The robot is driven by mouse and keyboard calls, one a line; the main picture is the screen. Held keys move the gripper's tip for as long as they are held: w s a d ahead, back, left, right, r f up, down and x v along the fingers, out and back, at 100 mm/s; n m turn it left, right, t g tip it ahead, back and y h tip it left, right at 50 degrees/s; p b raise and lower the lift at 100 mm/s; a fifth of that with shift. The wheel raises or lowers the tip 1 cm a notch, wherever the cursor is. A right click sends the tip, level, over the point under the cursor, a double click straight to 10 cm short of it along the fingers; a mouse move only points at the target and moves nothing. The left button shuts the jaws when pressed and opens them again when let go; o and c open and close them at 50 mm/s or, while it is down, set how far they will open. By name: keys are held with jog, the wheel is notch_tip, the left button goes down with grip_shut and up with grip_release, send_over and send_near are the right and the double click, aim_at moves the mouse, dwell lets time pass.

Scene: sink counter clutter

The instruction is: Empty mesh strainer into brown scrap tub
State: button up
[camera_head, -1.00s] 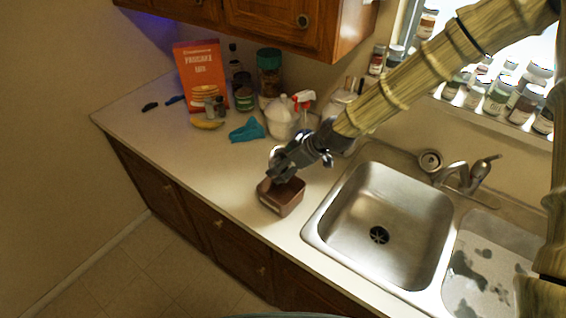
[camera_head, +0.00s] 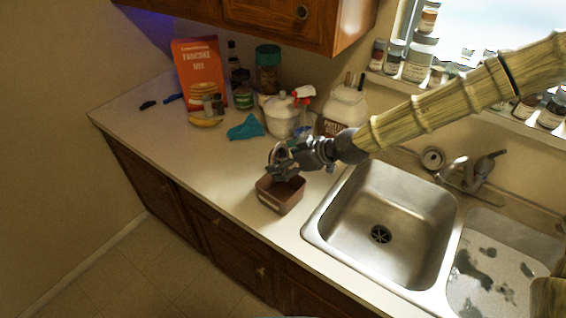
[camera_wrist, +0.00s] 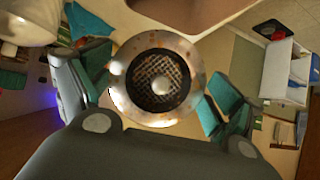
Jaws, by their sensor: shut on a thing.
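The brown scrap tub (camera_head: 281,196) sits on the counter left of the sink, near the counter's front edge. In the wrist view, part of a brown surface that looks like the tub (camera_wrist: 185,12) shows at the top. My gripper (camera_head: 280,166) is just above the tub. It is shut on the mesh strainer (camera_wrist: 118,98), a round metal rim with dark mesh in the middle. A small pale lump (camera_wrist: 160,86) shows at the mesh centre; I cannot tell if it is scrap or part of the strainer. In the head view the strainer is mostly hidden by the fingers.
Behind the tub stand a teal cloth (camera_head: 246,128), a white lidded pot (camera_head: 281,118), a spray bottle (camera_head: 304,108) and a large white canister (camera_head: 344,108). The double sink (camera_head: 385,225) lies to the right. The counter left of the tub is clear.

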jog(key=shift+f+t+y+b, duration=0.2)
jog(key=shift+t+y+b, duration=0.65)
jog(key=shift+b, duration=2.9)
jog(key=shift+f+t+y+b, duration=0.25)
jog(key=shift+y+b, duration=1)
jog(key=shift+b, duration=2.5)
jog(key=shift+f+t+y+b, duration=0.1)
jog(key=shift+t+y+b, duration=1.4)
jog(key=shift+b, duration=6.55)
jog(key=shift+a+g+y+b, duration=0.1)
jog(key=shift+g+y+b, duration=0.35)
jog(key=shift+b, duration=0.85)
jog(key=shift+t+y, duration=0.25)
